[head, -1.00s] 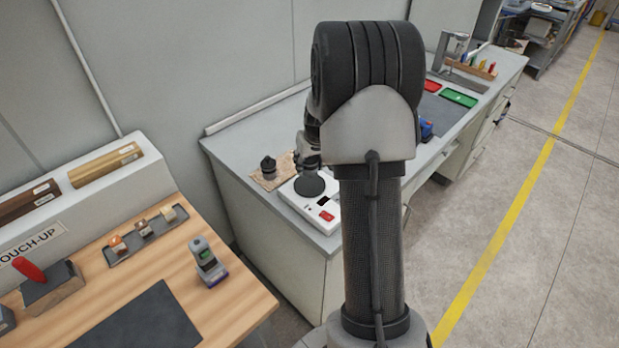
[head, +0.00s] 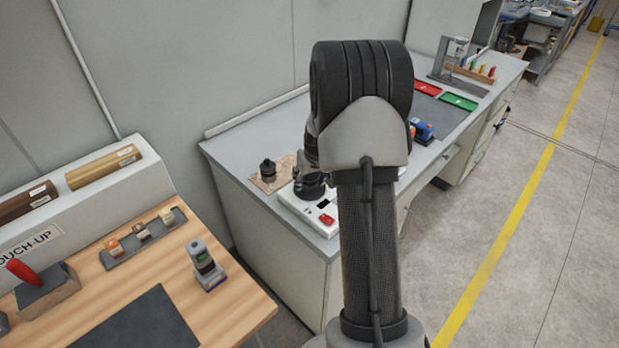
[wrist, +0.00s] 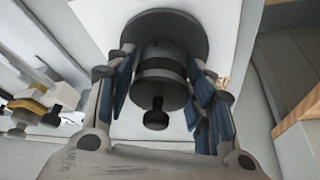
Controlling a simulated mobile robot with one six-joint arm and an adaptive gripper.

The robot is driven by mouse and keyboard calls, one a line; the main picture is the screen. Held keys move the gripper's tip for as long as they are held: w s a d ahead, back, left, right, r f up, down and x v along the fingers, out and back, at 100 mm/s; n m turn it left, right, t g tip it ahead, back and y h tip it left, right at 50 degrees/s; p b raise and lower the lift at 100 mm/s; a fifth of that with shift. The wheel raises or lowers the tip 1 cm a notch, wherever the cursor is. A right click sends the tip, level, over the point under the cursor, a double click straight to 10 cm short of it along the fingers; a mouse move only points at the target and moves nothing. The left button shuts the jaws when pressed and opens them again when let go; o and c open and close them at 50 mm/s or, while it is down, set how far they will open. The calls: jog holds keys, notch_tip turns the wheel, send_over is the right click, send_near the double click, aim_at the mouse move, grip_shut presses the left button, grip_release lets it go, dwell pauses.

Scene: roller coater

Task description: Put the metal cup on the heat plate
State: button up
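A dark grey metal cup (wrist: 160,72) with a small dark knob sits between the blue-padded fingers of my gripper (wrist: 160,82) in the wrist view. The pads appear to press on its sides. The black round heat plate (wrist: 190,28), on a white unit, shows just behind the cup. I cannot tell whether the cup touches it. In the head view my gripper (head: 312,183) is low over the white unit with the heat plate (head: 315,213), and my arm hides part of both.
A dark knobbed object (head: 268,170) stands on a brown mat (head: 285,165) left of the unit. A blue and orange device (head: 422,131) and red and green trays (head: 458,101) lie farther along the grey bench. A wooden bench (head: 235,310) is at the near left.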

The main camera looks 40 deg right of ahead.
jog(key=shift+o, duration=0.9)
jog(key=shift+r, duration=0.1)
jog(key=shift+r+p, duration=0.3)
jog(key=shift+r, duration=0.05)
jog(key=p+v, duration=0.2)
jog(key=v, duration=0.9)
jog(key=s+a+r+n+y, duration=0.1)
jog(key=s+a+r, duration=0.2)
jog(key=a+r, duration=0.45)
jog(key=s+a+r+n, duration=0.1)
jog(key=s+a+r, duration=0.25)
jog(key=a, duration=0.65)
jog(key=s+a+r+n, duration=0.1)
jog(key=s+a, duration=0.5)
jog(key=s, duration=0.2)
jog(key=s+a+r+n, duration=0.1)
jog(key=s+a, duration=0.5)
jog(key=s, duration=0.3)
jog(key=shift+r+n+t+y, duration=0.2)
jog(key=shift+n+t+y, duration=0.1)
jog(key=shift+y, duration=0.1)
jog(key=shift+s+a, duration=0.1)
jog(key=shift+s, duration=0.05)
